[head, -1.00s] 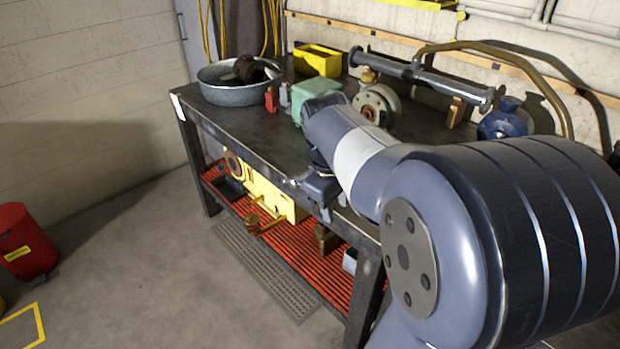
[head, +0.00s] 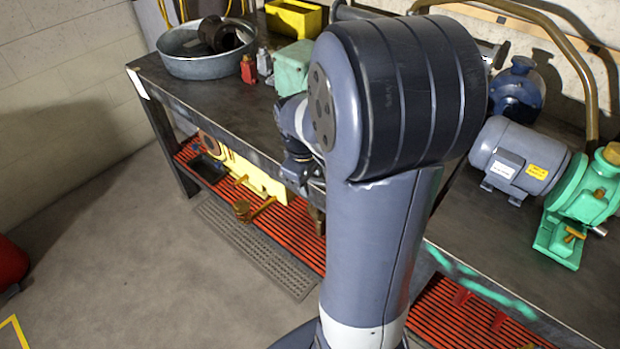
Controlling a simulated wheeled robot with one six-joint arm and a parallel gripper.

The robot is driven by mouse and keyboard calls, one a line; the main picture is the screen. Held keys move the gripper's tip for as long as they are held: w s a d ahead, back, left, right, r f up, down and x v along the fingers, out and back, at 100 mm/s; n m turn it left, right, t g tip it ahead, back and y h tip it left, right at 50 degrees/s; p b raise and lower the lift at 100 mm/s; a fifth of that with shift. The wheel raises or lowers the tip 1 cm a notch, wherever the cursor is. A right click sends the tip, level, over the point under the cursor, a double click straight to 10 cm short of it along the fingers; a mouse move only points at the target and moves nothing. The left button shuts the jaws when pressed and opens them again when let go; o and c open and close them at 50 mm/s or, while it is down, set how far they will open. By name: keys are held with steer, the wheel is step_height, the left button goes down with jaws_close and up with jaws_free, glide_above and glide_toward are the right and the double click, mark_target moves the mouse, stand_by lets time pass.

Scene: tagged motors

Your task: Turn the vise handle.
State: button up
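I cannot pick out the vise or its handle for certain. A mint-green block (head: 291,68) stands on the bench, partly hidden behind my arm, and I cannot tell whether it is part of a vise. My gripper (head: 299,178) is at the bench's front edge, left of my big elbow joint. It is dark and small in the view, and its fingers cannot be made out. My arm hides the middle of the bench.
On the dark bench (head: 190,92) are a metal basin (head: 180,68), red (head: 248,70) and grey (head: 264,62) bottles, a yellow bin (head: 293,18), a grey motor (head: 520,155), a blue motor (head: 517,90) and a green pump (head: 572,212). The floor (head: 110,240) at left is mostly clear.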

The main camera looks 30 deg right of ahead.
jaws_close()
stand_by(0.4)
